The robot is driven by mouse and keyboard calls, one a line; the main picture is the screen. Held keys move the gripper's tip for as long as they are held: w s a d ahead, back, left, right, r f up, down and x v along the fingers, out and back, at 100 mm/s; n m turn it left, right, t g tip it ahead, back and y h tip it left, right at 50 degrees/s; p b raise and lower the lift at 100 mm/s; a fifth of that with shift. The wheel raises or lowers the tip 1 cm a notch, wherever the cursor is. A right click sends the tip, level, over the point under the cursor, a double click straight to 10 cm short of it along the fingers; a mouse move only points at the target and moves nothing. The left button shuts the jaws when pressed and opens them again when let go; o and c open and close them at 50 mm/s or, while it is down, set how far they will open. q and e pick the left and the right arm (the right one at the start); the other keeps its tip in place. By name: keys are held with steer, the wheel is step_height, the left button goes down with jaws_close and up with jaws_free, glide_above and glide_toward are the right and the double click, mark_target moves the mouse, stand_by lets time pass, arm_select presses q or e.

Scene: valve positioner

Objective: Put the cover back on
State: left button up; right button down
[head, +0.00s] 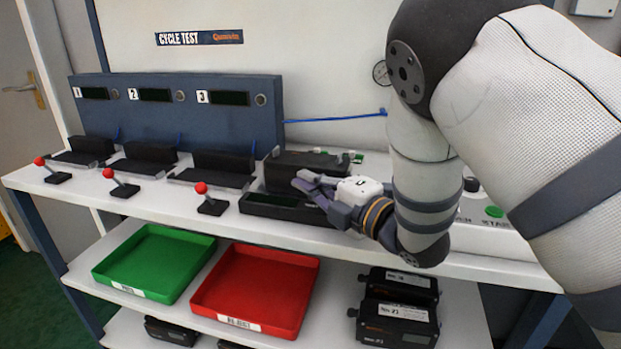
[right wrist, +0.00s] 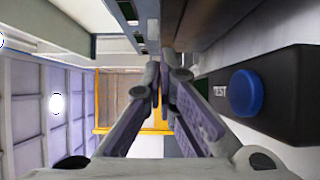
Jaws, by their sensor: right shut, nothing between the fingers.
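A black positioner housing (head: 290,160) sits on the bench right of the third test bay. A low black piece with a dark window (head: 270,201) lies in front of it; I cannot tell for sure whether this is the cover. My right gripper (head: 303,183) is shut and empty at the right end of these pieces, partly hiding them. In the right wrist view the fingertips (right wrist: 161,72) meet with nothing between them. A black box with a blue button (right wrist: 246,93) marked TEST is right of the fingers there. My left gripper is not in view.
Several red-knobbed levers (head: 202,188) stand along the bench front, before a blue panel (head: 180,115) with numbered displays. A green tray (head: 150,262) and a red tray (head: 255,285) lie on the shelf below. Black units (head: 395,320) stand right of them. A blue tube (head: 335,119) runs behind.

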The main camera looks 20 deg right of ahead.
mark_target(307, 163)
steer(key=shift+w+d, duration=0.25)
steer(key=shift+w, duration=0.35)
steer(key=shift+w+d, duration=0.25)
steer(key=shift+w, duration=0.4)
steer(key=shift+r, duration=0.1)
steer(key=shift+d, duration=0.1)
